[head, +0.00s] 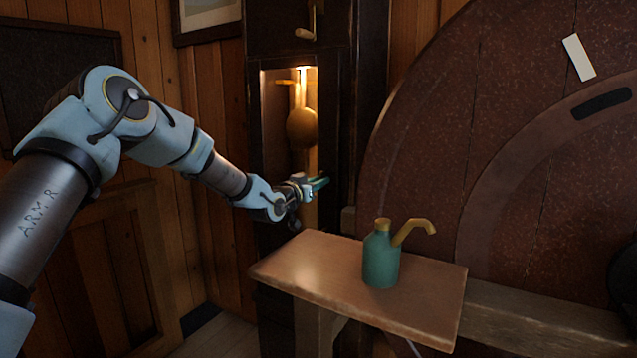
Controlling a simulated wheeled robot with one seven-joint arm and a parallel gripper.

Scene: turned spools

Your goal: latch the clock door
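The tall dark clock case (352,110) stands against the wood wall, left of the huge wheel. Its lit opening shows a round brass pendulum bob (302,128) on a rod. I cannot tell whether a glass door covers this opening, and I cannot make out a latch. My gripper (319,184) reaches in from the left, below the bob, with its greenish fingers pointing right near the right side of the opening. The fingers are too small to tell whether they are apart, touch the case or hold something.
A wooden bench top (310,262) stands in front of the case, below and right of my gripper. A green oil can (381,258) with a brass spout stands on it. The big reddish-brown wheel (440,130) fills the right. A framed picture (208,14) hangs upper left.

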